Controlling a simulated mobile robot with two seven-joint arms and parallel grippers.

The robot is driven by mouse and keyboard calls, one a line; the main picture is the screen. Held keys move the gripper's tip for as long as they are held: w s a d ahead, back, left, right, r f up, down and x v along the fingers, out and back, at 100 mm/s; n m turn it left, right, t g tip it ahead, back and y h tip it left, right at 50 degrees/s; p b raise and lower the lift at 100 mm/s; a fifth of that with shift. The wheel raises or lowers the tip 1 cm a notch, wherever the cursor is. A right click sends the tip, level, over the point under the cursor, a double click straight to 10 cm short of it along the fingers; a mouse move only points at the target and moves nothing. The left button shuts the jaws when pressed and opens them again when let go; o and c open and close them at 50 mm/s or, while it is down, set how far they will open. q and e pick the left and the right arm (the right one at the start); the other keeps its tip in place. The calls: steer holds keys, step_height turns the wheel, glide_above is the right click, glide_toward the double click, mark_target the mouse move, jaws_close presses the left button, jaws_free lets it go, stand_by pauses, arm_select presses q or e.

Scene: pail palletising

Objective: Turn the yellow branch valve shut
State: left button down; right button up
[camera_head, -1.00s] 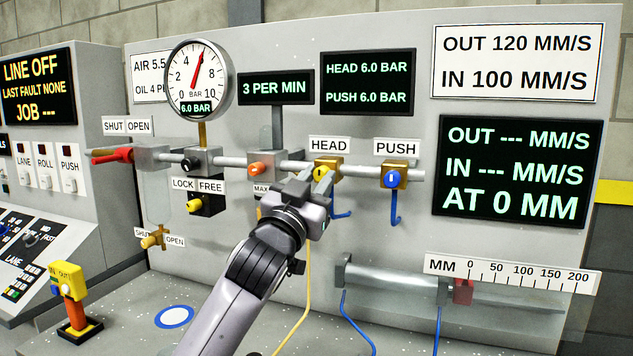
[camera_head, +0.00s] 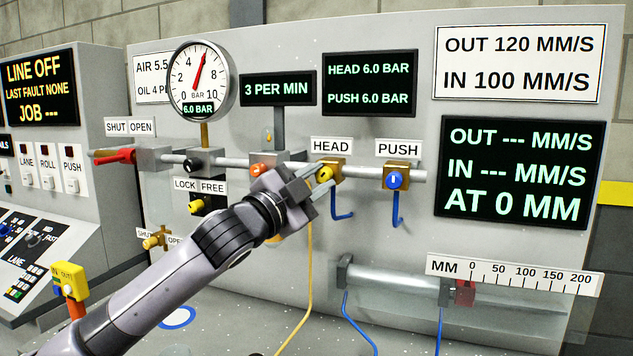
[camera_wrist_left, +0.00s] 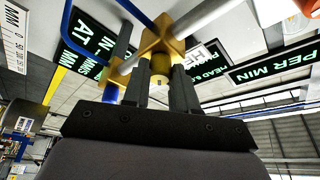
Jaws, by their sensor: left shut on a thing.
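The yellow branch valve is a brass block (camera_head: 334,164) with a yellow knob (camera_head: 324,174), under the HEAD label on the panel's pipe. My left gripper (camera_head: 318,182) reaches it from the lower left and is shut on the yellow knob, its fingers on either side. In the left wrist view the knob (camera_wrist_left: 160,66) sits between the two fingertips, against the brass block (camera_wrist_left: 160,35). The fingers hide part of the knob, so its exact turn is hard to read. My right gripper is not in view.
A similar brass valve with a blue knob (camera_head: 395,180) is close on the right, under PUSH. An orange knob (camera_head: 258,169) is close on the left. A red lever (camera_head: 115,156) is farther left. A yellow hose (camera_head: 309,270) and blue hoses hang below.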

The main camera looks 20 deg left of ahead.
arm_select(q)
steer(key=m, duration=0.2)
steer(key=m+g, duration=0.1)
steer(key=m, duration=0.1)
steer(key=shift+a+r+g+h, duration=0.1)
steer(key=shift+r+g+h, duration=0.1)
steer(key=shift+g+h, duration=0.1)
steer(key=shift+m+g, duration=0.7)
steer(key=shift+m, duration=1.2)
steer(key=c, duration=0.9)
jaws_free()
steer(key=shift+s, duration=0.1)
steer(key=b+v, duration=0.1)
steer(key=v, duration=0.6)
steer(key=shift+r+b, duration=0.1)
steer(key=shift+b, duration=0.2)
